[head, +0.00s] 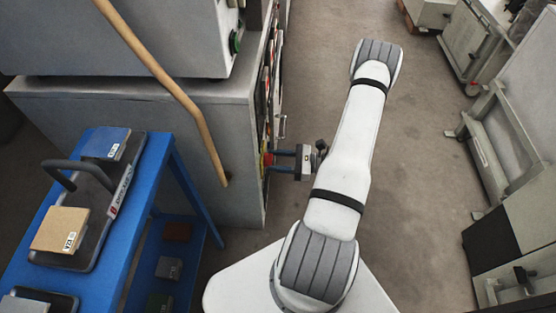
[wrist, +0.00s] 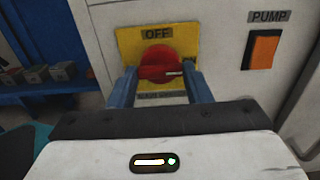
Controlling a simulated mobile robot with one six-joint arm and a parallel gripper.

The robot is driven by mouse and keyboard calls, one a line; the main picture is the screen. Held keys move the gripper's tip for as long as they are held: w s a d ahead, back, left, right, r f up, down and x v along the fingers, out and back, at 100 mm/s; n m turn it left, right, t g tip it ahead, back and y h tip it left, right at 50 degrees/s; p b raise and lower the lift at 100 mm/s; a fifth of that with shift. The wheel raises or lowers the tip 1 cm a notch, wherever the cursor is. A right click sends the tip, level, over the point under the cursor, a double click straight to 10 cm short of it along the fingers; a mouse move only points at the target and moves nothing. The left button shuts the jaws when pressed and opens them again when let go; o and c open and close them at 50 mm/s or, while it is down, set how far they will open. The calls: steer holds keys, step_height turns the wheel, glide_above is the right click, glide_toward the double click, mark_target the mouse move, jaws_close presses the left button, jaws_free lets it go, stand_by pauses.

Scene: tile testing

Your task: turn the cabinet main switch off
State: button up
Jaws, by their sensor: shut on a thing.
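The cabinet main switch (wrist: 160,60) is a red rotary knob on a yellow plate (wrist: 128,42) in the wrist view. The plate reads OFF above the knob; lettering below it is partly hidden. The knob's grip bar lies roughly level, with a pale mark toward its right end. My gripper (wrist: 161,76) is shut on the knob, with one blue finger at each side. In the head view, my gripper (head: 284,162) reaches left to the cabinet's front face, and the red knob (head: 267,159) shows at its fingertips.
An orange PUMP switch (wrist: 262,49) sits right of the knob on the cabinet panel. In the head view, a blue cart (head: 142,190) with tiles stands left, and a wooden pole (head: 185,100) crosses before the grey cabinet (head: 190,125).

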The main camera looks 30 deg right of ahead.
steer(key=c, duration=0.4)
steer(key=shift+n, duration=0.4)
steer(key=shift+n+b, duration=3.7)
steer(key=shift+n, duration=4.8)
steer(key=shift+d, duration=0.1)
steer(key=o, duration=1)
